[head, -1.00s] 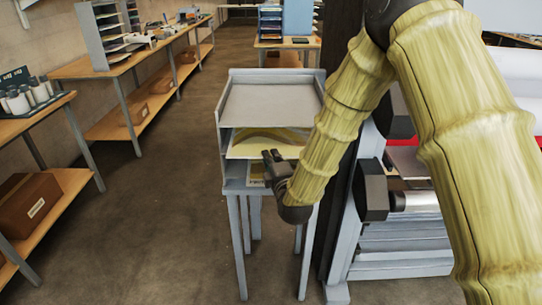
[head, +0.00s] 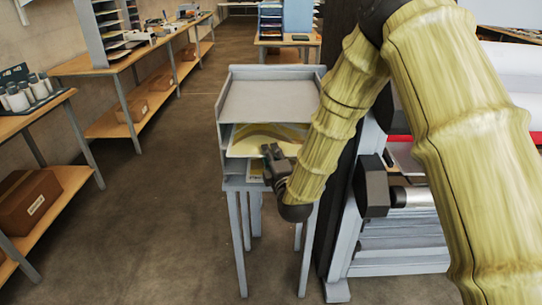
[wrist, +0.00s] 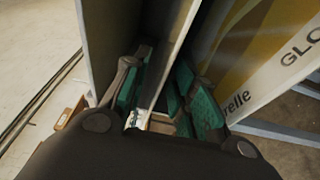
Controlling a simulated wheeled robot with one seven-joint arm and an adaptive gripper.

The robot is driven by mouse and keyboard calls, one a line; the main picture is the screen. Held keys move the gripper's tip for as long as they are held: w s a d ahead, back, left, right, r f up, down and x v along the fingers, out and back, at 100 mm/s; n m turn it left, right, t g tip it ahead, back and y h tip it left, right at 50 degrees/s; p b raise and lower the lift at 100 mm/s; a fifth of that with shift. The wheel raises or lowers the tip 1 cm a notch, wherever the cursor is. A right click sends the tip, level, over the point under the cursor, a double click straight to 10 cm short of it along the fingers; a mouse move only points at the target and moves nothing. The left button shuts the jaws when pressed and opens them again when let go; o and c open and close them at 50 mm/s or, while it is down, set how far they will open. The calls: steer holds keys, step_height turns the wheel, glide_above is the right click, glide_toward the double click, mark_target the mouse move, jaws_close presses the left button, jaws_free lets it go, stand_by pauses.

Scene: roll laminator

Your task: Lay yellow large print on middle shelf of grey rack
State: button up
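The grey rack (head: 268,98) stands on a grey stand in the middle of the head view. The yellow large print (head: 264,139), pale with a darker yellow arc, lies under its top shelf, on the middle level. My gripper (head: 270,160) is at the rack's open front, near the print's front edge. In the wrist view its green-padded fingers (wrist: 167,96) are apart, with grey panel edges running between or just beyond them. A white and yellow sheet with lettering (wrist: 262,50) shows right of the fingers; I cannot tell which level it is on.
Another sheet (head: 255,171) shows partly on the lower level, behind my gripper. The laminator (head: 405,235) stands close on the right. Benches (head: 120,65) line the left wall, and the floor (head: 150,220) between them and the rack is clear.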

steer(key=shift+r, duration=0.15)
steer(key=shift+r+p, duration=0.55)
steer(key=shift+p, duration=0.1)
steer(key=b+v, duration=0.3)
steer(key=v, duration=0.9)
steer(key=shift+f+b, duration=0.3)
steer(key=s+d+f+m+g+h, duration=0.1)
steer(key=s+d+f+m+g, duration=0.25)
steer(key=f, duration=0.55)
steer(key=s+d+f+m+g+h, duration=0.1)
steer(key=s+d+f+m+g, duration=0.25)
steer(key=f, duration=0.55)
steer(key=s+d+f+m+g+h, duration=0.1)
steer(key=s+d+f+m, duration=0.3)
steer(key=f, duration=0.5)
steer(key=s+d+f+m+g, duration=0.2)
steer(key=s+f, duration=0.3)
steer(key=s, duration=0.4)
steer(key=s+d+f+m+g+h, duration=0.1)
steer(key=s+d+f+m+g, duration=0.2)
steer(key=s, duration=0.7)
steer(key=s+d+f+m+g+h, duration=0.1)
steer(key=s+d+f+m+g, duration=0.2)
steer(key=s+f, duration=0.5)
steer(key=s+m+g, duration=0.1)
steer(key=s+m, duration=0.1)
steer(key=shift+d+f+m, duration=0.2)
steer(key=shift+m, duration=0.1)
